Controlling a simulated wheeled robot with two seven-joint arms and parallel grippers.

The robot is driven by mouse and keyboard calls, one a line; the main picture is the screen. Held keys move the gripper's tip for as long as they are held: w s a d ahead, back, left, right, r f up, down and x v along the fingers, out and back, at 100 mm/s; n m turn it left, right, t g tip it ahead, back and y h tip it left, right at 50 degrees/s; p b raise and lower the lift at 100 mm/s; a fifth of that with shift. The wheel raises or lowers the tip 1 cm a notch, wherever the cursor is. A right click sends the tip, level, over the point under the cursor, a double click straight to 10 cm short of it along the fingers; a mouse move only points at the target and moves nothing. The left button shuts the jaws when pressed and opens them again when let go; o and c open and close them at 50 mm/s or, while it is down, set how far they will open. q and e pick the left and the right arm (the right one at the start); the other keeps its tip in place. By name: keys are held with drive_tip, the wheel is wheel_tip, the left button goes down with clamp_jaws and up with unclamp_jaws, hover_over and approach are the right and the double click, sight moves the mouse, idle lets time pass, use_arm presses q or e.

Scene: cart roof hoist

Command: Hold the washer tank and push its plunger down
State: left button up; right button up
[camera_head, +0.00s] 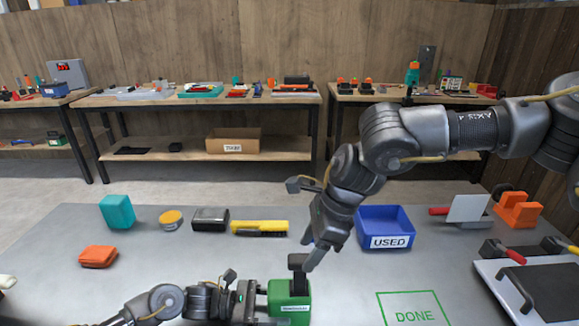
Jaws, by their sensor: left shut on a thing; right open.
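The washer tank (290,301) is a green box with a white label, upright at the front middle of the grey table. Its black plunger (297,262) sticks up from the top. My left gripper (264,303) comes in from the left and is shut on the tank's left side. My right gripper (312,250) reaches down from the upper right, open, with its fingers just above and to the right of the plunger. I cannot tell whether a finger touches the plunger.
A blue bin labelled USED (390,242) stands right of my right gripper. A green DONE outline (412,308) marks the front right. A yellow-handled brush (259,228), black box (210,219), yellow tin (171,219), teal block (117,211) and orange cloth (98,256) lie left.

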sight(299, 276)
drive_tip(key=shift+x, duration=1.3)
drive_tip(key=c, duration=0.9)
